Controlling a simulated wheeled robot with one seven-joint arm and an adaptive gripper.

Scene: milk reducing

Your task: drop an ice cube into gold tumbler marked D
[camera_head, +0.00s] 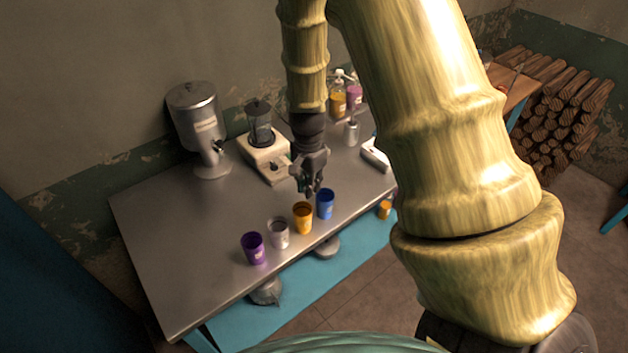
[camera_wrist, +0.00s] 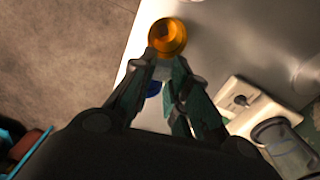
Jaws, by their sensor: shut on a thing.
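The gold tumbler (camera_head: 303,218) stands upright in the row of tumblers along the table's front edge; the letter on its label is too small to read. In the wrist view its open top (camera_wrist: 167,37) lies just beyond my fingertips. My gripper (camera_head: 311,189) points down above the table, slightly behind and above the gold and blue tumblers. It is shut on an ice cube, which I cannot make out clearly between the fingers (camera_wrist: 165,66). The blue tumbler (camera_head: 325,204) stands right of the gold one and shows partly between my fingers in the wrist view (camera_wrist: 153,88).
A silver tumbler (camera_head: 278,233) and a purple tumbler (camera_head: 253,248) stand left of the gold one. Behind are a blender (camera_head: 264,150) and a metal dispenser (camera_head: 198,130). Bottles (camera_head: 345,97) stand at the back right. The metal table (camera_head: 180,240) is clear at left.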

